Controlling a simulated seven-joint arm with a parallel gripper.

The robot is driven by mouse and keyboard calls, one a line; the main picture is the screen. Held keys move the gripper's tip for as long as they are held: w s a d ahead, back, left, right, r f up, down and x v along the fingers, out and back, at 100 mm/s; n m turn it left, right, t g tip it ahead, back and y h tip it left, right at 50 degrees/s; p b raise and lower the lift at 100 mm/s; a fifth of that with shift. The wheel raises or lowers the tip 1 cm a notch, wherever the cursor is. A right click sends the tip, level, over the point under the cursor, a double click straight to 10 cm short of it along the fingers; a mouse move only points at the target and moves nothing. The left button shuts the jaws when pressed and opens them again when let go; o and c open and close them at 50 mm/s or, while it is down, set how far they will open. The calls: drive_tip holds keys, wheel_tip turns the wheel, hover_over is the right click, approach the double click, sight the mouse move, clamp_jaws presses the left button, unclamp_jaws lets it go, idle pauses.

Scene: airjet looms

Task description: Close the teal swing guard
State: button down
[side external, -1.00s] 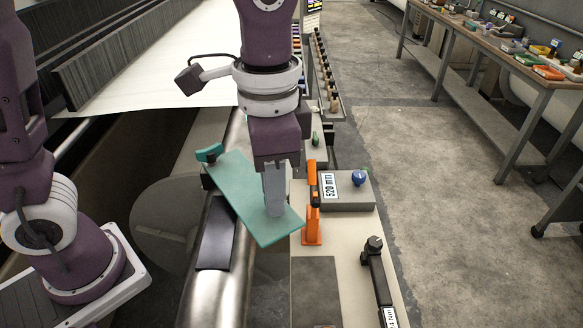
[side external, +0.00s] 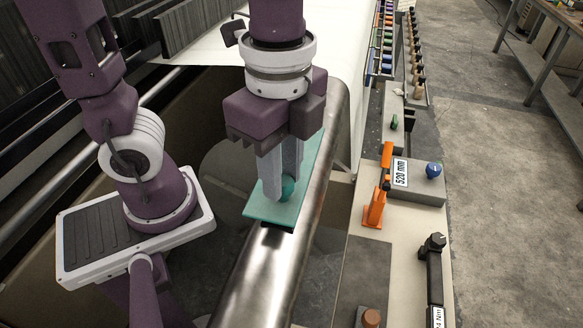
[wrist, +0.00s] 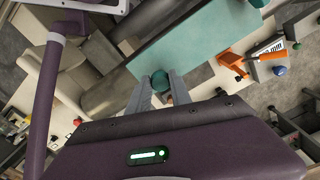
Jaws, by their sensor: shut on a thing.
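The teal swing guard (side external: 268,211) is a flat plate lying along the top of the shiny metal beam, roughly in line with it. Its round teal knob (side external: 288,188) stands near the plate's near end. My gripper (side external: 284,188) points down and is shut on the knob, with a finger on either side. In the wrist view the knob (wrist: 160,79) sits between the fingertips, and the guard plate (wrist: 205,38) stretches to the upper right.
The metal beam (side external: 262,270) runs under the guard. To its right, on the pale bench, stand an orange lever clamp (side external: 375,205), a grey block (side external: 415,185) marked 520 mm with a blue knob, and a black tool (side external: 434,275). White cloth (side external: 215,47) lies behind.

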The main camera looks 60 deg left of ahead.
drive_tip(key=c, duration=1.2)
unclamp_jaws()
drive_tip(key=shift+o, duration=0.2)
drive_tip(key=shift+r, duration=0.15)
wheel_tip(320, 180, up, 7)
drive_tip(key=shift+f, duration=0.1)
drive_tip(key=a+f+n+t, duration=0.1)
drive_tip(key=a+n+t, duration=0.1)
drive_tip(key=a+n, duration=0.3)
drive_tip(key=s+a+f+n+t, duration=0.1)
drive_tip(key=a+f+n+t, duration=0.1)
drive_tip(key=a+n, duration=0.4)
drive_tip(key=shift+s+f+n+t, duration=0.15)
drive_tip(key=shift+n+t, duration=0.65)
drive_tip(key=shift+n, duration=0.4)
